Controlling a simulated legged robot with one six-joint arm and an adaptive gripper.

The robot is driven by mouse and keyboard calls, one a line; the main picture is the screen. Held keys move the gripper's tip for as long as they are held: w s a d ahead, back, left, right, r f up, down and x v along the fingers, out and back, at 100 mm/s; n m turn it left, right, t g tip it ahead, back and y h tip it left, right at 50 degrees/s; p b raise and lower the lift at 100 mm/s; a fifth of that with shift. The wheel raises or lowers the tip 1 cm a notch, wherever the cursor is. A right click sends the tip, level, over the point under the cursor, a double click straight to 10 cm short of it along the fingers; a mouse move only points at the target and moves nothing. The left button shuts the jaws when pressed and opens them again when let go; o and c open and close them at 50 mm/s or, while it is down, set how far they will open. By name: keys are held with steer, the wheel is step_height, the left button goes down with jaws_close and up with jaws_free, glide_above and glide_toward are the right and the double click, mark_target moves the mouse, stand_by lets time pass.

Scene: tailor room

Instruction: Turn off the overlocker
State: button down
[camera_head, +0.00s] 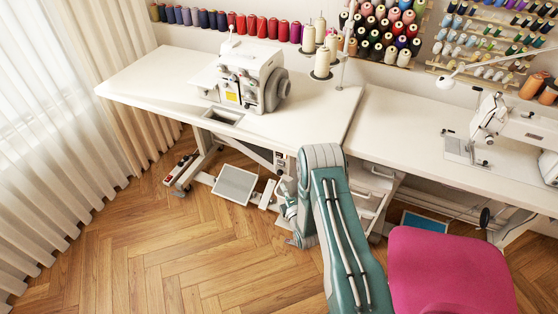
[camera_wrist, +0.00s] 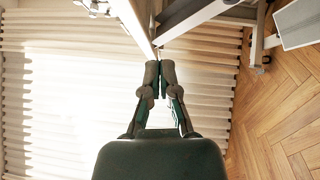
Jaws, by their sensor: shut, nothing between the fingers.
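The overlocker (camera_head: 250,78) is a white machine with a grey handwheel on its right side. It stands on the left white table (camera_head: 130,82). A small switch box (camera_head: 280,161) with buttons hangs under that table's front edge, just left of my arm. My gripper (camera_wrist: 159,68) is shut and empty in the wrist view, with its fingers together and pointing toward the curtain. In the head view my gripper is low, below the tabletop and partly hidden by my arm. A pale part with dark details (camera_wrist: 100,8) is cut off at the wrist view's top; I cannot tell what it is.
A second table (camera_head: 410,130) with a sewing machine (camera_head: 500,125) is on the right. A pink chair (camera_head: 450,272) is close to my arm. The floor at left is clear up to the curtain (camera_head: 60,120).

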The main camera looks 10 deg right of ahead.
glide_toward(276, 154)
steer(key=w+a, duration=0.3)
steer(key=w, duration=0.1)
steer(key=w+d, duration=0.1)
steer(key=shift+w+d+r, duration=0.15)
steer(key=shift+w+r, duration=0.15)
steer(key=shift+w, duration=0.1)
steer(key=shift+w+d, duration=0.25)
steer(key=shift+w, duration=0.15)
steer(key=shift+r, duration=0.1)
